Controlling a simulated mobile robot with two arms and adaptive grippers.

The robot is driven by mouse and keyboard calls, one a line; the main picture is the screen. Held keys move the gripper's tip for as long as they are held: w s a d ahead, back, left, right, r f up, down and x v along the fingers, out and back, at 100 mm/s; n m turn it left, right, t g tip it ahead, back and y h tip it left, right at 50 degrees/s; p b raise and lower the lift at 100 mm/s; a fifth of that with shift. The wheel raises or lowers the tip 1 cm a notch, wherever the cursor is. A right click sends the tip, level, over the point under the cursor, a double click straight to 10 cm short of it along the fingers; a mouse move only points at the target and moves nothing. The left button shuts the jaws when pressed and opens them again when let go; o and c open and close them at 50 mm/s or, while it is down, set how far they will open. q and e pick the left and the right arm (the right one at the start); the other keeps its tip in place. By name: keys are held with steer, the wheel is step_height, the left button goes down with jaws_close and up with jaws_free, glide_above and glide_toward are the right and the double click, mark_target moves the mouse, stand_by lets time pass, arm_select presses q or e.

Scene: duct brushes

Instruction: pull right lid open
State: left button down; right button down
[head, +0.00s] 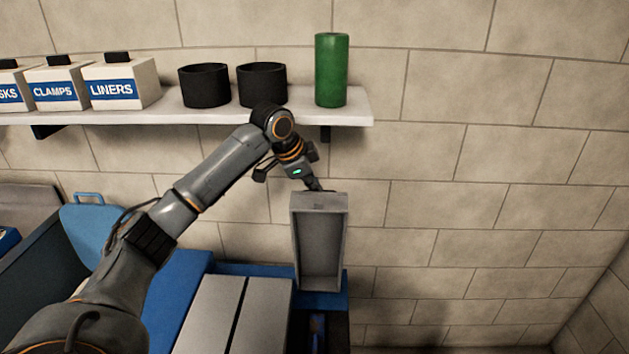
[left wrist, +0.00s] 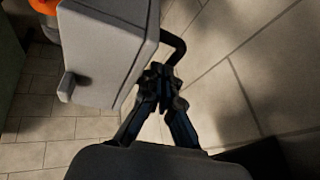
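The right lid (head: 320,240) is a grey, hollow, tray-like panel, tilted up steeply over the right end of the blue chest (head: 338,292). Its hollow inner side faces the head view. In the left wrist view the lid (left wrist: 112,45) shows as a pale box shape with a dark bent handle (left wrist: 178,48). My left gripper (left wrist: 163,75) has its fingertips closed together at the handle. In the head view the left gripper (head: 312,184) is at the lid's top edge, its fingertips partly hidden. My right gripper is in neither view.
Two grey panels (head: 260,315) lie flat left of the dark opening, where a blue item (head: 317,330) shows. Above, a shelf (head: 358,108) holds a green cylinder (head: 331,72), two black cups (head: 204,86) and labelled boxes (head: 120,84). Brick wall stands behind.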

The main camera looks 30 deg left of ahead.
arm_select(q)
steer(key=v, duration=1.1)
steer(key=shift+s+r, duration=0.25)
steer(key=shift+s, duration=0.15)
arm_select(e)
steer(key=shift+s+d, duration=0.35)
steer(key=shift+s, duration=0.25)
